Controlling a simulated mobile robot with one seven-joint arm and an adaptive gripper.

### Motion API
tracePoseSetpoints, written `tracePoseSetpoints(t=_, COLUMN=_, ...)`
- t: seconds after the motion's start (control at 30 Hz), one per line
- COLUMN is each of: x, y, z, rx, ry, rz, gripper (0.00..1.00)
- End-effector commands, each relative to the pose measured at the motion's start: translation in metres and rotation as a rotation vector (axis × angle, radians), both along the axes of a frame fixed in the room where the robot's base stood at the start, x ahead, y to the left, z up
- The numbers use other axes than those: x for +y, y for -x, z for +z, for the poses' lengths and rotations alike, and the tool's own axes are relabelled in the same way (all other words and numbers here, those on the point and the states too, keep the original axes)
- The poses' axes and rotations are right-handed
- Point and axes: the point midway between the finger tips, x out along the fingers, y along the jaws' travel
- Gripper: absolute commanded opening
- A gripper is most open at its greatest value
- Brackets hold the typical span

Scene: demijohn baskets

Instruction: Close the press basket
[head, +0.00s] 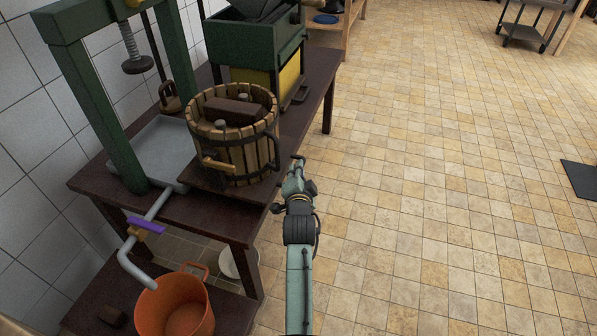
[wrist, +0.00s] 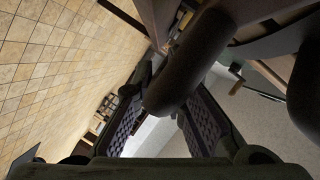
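The press basket (head: 235,150) is a round tub of wooden slats with dark metal hoops, standing on the dark table in the head view. A brass-coloured handle (head: 217,164) sticks out at its front left. Dark wooden blocks (head: 232,111) lie inside its top. I cannot tell how far its side stands open. My gripper (head: 298,165) is just right of the basket, past the table edge. In the wrist view its two padded fingers are spread apart, and a thick dark rounded bar (wrist: 190,62) reaches between or in front of them; contact is unclear.
A green press frame (head: 95,95) with a grey tray (head: 165,152) stands left of the basket. A green and yellow crusher (head: 255,50) stands behind. An orange bucket (head: 172,305) sits below. The tiled floor (head: 430,170) to the right is mostly clear.

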Motion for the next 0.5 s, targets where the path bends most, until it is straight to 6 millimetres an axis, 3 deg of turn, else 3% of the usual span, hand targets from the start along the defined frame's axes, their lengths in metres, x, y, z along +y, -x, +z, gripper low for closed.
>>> tracePoseSetpoints(t=0.5, x=-0.0003, y=0.0003, z=-0.0002, rx=0.001, ry=0.000, rz=-0.001, gripper=0.00)
